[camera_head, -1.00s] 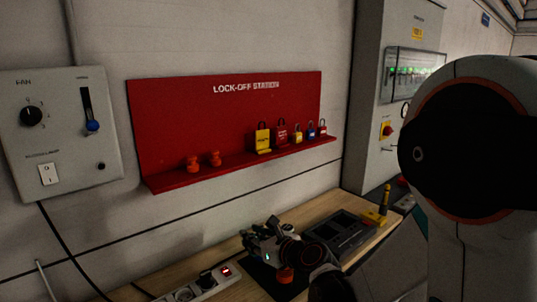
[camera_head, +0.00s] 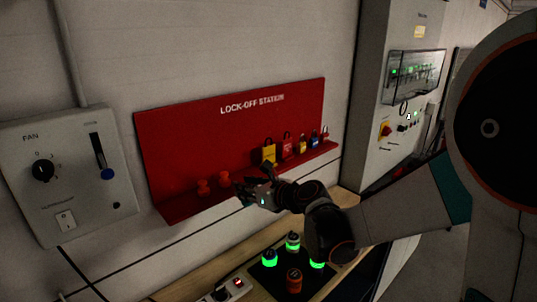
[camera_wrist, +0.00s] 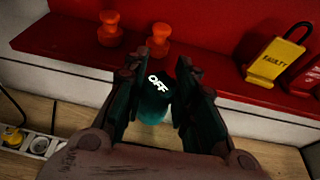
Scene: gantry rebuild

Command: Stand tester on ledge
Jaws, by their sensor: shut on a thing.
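My gripper (camera_head: 246,187) is in front of the red ledge (camera_head: 180,208), near its middle. In the wrist view my gripper (camera_wrist: 168,68) is shut on a dark teal cylinder marked OFF (camera_wrist: 154,100), which I take to be the tester. Its top shows between the fingers. In the wrist view, the ledge (camera_wrist: 60,38) runs across behind the gripper.
Two orange knobs (camera_head: 203,187) stand on the ledge at left. A yellow FAULTY padlock (camera_wrist: 277,55) and several other padlocks are at right. Below, a black mat holds lit green pieces (camera_head: 292,242) and an orange piece (camera_head: 294,280). A socket strip (camera_head: 232,289) lies beside it.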

